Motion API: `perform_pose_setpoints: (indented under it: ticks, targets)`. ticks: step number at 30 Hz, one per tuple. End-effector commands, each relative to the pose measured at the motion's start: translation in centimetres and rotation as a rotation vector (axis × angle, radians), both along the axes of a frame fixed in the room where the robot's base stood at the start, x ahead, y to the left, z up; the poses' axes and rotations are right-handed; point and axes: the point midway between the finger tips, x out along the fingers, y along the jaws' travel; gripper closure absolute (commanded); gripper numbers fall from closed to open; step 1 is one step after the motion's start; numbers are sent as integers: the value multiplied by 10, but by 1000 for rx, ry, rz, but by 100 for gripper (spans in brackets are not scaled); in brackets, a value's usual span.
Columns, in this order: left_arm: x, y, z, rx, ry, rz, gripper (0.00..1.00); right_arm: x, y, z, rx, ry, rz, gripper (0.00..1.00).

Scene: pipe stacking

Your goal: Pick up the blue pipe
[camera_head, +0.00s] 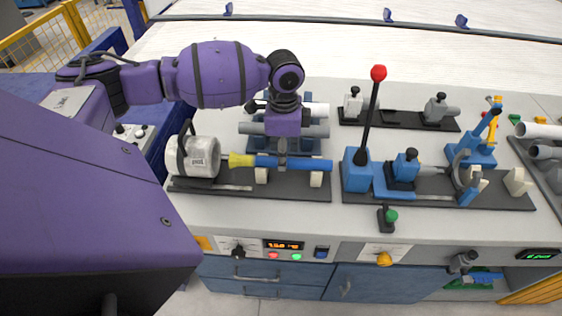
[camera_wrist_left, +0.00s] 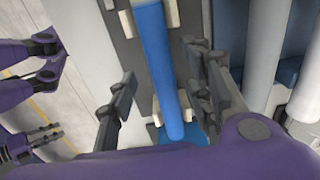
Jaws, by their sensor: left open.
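The blue pipe (camera_head: 307,164) lies level on cream supports on the dark rack at the front of the bench. A yellow flared piece (camera_head: 241,160) is at its left end. My left gripper (camera_head: 283,160) points down over the pipe's middle. In the left wrist view the fingers of my left gripper (camera_wrist_left: 165,98) are open, one on each side of the blue pipe (camera_wrist_left: 160,60). A gap shows between the left finger and the pipe; I cannot tell whether the right finger touches it. Purple gripper parts, seemingly my right gripper (camera_wrist_left: 45,90), show at that view's left edge.
Grey (camera_head: 318,130) and white pipes (camera_head: 318,109) lie behind the blue one. A white roll (camera_head: 200,157) stands at the left. A blue fixture with a red-knobbed lever (camera_head: 368,120) stands to the right.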

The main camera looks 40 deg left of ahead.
Motion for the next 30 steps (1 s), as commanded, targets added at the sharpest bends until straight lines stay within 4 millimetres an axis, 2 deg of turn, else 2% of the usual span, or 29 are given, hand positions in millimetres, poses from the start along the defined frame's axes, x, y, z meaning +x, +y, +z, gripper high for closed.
perform_pose_setpoints:
  ticks: [3,5,12,22,30]
  targets:
    - [0,-2,-19,0,2,0,54,6,0,3,0,-12,2,73]
    - [0,-1,-25,0,0,0,54,8,1,3,0,-16,4,73]
    - [1,-1,-26,0,-2,-1,55,9,1,4,0,-18,4,73]
    - [1,-1,-26,0,-2,-1,98,8,1,4,0,-16,2,73]
    - [1,-1,-25,0,-2,-1,100,7,2,3,4,-15,-2,73]
